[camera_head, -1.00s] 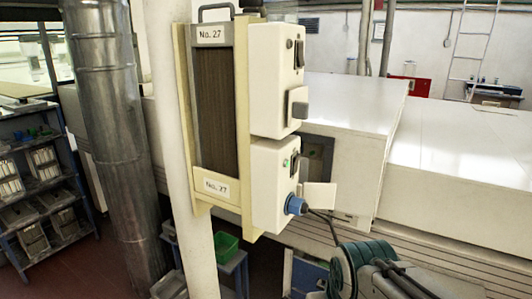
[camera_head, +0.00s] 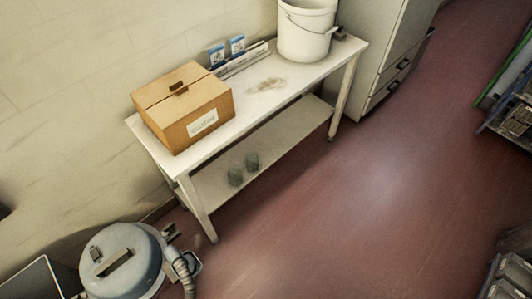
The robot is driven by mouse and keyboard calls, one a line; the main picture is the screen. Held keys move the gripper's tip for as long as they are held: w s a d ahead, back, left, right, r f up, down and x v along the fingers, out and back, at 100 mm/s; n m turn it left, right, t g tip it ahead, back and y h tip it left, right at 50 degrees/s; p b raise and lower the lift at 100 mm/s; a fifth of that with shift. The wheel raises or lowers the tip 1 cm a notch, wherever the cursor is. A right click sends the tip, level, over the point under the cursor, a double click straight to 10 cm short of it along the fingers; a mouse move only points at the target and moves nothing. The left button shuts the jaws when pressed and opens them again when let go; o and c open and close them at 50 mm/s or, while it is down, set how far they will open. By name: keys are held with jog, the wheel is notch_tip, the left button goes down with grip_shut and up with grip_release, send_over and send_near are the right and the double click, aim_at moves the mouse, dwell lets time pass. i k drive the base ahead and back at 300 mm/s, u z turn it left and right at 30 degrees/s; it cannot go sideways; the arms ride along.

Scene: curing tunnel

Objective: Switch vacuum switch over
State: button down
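A grey round canister that looks like a vacuum (camera_head: 117,277) stands on the floor at the lower left, with a dark handle on its lid. A ribbed hose (camera_head: 184,272) runs down its right side. A small dark fitting sits at its upper right edge; I cannot tell whether it is a switch. No vacuum switch is clearly seen. My gripper is not in view.
A white table (camera_head: 250,105) with a lower shelf stands along the wall, bearing a cardboard box (camera_head: 185,108) and a white bucket (camera_head: 306,32). A grey cabinet (camera_head: 385,45) stands beyond it. Racks (camera_head: 515,115) edge the right. The red floor (camera_head: 350,220) between is clear.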

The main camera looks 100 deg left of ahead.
aim_at(94, 253)
jog(key=u, duration=5.05)
